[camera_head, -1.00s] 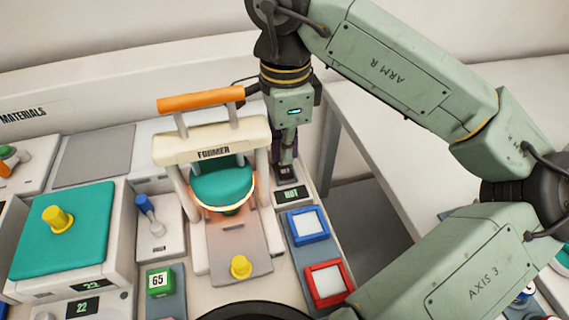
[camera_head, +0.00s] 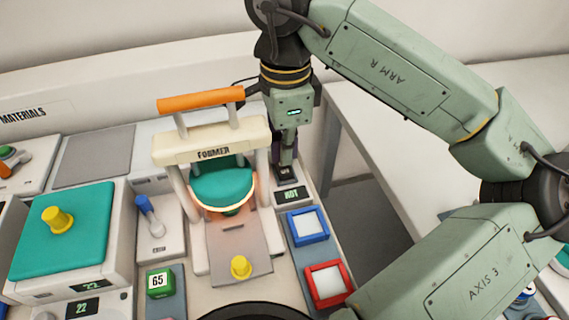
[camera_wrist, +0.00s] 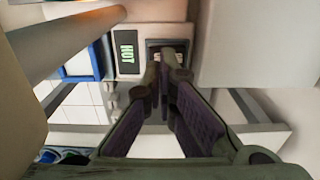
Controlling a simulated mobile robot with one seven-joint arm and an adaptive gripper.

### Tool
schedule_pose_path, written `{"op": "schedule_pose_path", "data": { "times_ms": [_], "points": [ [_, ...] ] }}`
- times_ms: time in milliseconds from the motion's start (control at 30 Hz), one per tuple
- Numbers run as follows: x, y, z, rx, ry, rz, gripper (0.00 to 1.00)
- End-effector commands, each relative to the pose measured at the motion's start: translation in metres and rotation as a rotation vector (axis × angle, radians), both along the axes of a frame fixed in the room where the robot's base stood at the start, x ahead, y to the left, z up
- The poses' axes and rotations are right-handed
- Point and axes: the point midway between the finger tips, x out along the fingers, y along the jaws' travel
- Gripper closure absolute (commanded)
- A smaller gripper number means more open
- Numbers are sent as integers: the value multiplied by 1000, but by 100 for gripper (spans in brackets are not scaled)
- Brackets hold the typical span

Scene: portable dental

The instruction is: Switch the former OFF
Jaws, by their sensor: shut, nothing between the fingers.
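The former (camera_head: 212,150) is a cream frame with an orange handle bar on top and a teal dome under it. A glow shows around the dome. To its right, a small panel display (camera_head: 291,194) reads HOT; it also shows in the wrist view (camera_wrist: 127,51). A dark switch (camera_head: 287,174) sits just behind the display. My gripper (camera_head: 285,160) points down at the switch, fingers shut and empty. In the wrist view, the fingertips (camera_wrist: 167,68) overlap the switch recess and hide much of it. I cannot tell whether they touch it or which way it is set.
The former's post and frame stand close to the left of my gripper. A blue-rimmed tray (camera_head: 308,226) and a red-rimmed tray (camera_head: 326,284) lie in front of the display. A blue-handled lever (camera_head: 148,213) and a teal box lid (camera_head: 62,240) are further left.

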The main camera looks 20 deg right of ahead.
Motion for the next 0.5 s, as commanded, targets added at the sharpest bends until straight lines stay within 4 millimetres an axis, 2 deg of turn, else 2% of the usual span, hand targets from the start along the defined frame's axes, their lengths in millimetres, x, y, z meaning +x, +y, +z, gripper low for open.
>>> {"op": "schedule_pose_path", "data": {
  "times_ms": [500],
  "points": [
    [0,0,-8,0,0,0,100]
  ]
}}
